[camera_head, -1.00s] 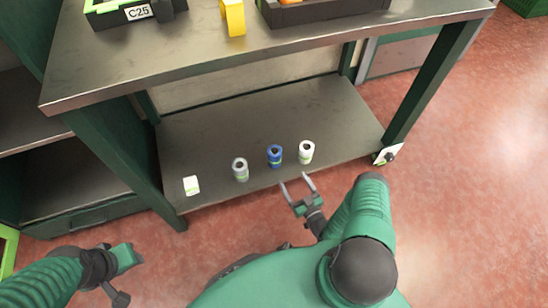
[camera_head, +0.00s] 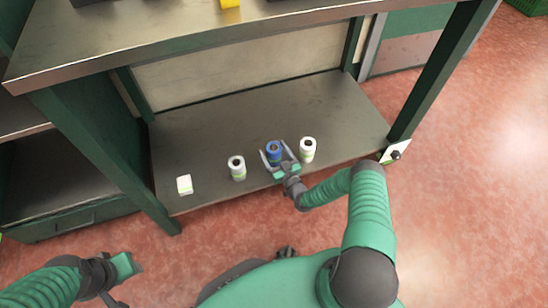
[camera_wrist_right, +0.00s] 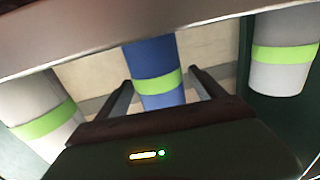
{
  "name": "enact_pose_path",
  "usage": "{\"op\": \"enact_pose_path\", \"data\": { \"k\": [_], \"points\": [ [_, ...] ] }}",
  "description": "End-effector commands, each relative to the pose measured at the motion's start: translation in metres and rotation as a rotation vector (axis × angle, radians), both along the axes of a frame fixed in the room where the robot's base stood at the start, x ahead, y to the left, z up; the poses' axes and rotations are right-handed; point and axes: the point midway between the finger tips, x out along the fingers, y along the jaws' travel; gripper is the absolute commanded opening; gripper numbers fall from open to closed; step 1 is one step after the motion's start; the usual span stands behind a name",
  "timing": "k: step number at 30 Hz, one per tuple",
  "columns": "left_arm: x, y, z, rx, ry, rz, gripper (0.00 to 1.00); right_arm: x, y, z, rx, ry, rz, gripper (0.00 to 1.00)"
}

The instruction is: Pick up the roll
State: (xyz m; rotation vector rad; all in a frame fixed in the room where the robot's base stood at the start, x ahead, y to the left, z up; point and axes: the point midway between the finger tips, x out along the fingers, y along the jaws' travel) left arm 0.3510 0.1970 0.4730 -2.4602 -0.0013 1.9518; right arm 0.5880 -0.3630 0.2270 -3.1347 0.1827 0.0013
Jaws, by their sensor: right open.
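Three rolls stand upright in a row on the lower shelf: a pale one (camera_head: 237,167) at left, a blue one (camera_head: 274,148) in the middle and a white one (camera_head: 307,149) at right. My right gripper (camera_head: 275,151) is open, with its fingers on either side of the blue roll. In the right wrist view the blue roll (camera_wrist_right: 152,75), with its green band, shows between the fingers, with gaps on both sides. The other two rolls stand outside the fingers. My left gripper (camera_head: 122,281) is at the lower left, away from the shelf; its jaws are unclear.
A small white-and-green block (camera_head: 185,185) sits at the shelf's left end. The lower shelf (camera_head: 225,120) is clear behind the rolls. The tabletop (camera_head: 170,40) overhangs it. A green table leg (camera_head: 430,85) stands at right, near a white card with a dark knob (camera_head: 395,151).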

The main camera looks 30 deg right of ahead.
Motion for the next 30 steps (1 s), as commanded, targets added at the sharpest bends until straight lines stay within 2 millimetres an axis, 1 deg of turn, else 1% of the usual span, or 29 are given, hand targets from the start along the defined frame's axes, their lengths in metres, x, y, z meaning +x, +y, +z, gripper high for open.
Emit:
{"op": "enact_pose_path", "data": {
  "k": [3,18,19,24,26,29,30],
  "points": [
    [0.000,0.000,0.001,0.000,-0.001,0.000,0.36,0.000,0.000,0.001,0.000,0.000,0.000,0.78],
    [0.000,0.000,0.001,0.000,-0.001,0.000,0.36,-0.001,0.000,0.001,0.000,0.001,0.000,0.12],
    [0.000,0.000,0.001,0.000,-0.001,0.000,0.36,-0.001,0.000,0.001,0.000,0.000,0.000,0.10],
    [0.000,0.000,0.002,0.000,-0.001,0.000,0.36,-0.001,0.000,0.001,0.000,0.000,0.000,0.10],
    [0.000,0.000,0.005,0.000,0.000,0.000,0.36,-0.001,0.000,0.005,0.000,0.000,0.001,0.10],
    [0.000,0.000,0.019,0.000,0.000,0.000,0.36,0.000,0.000,0.024,-0.002,-0.002,0.003,0.10],
    [0.000,0.000,0.027,0.000,0.000,0.000,0.36,0.000,0.000,0.035,-0.002,-0.002,0.003,0.10]
  ]
}}
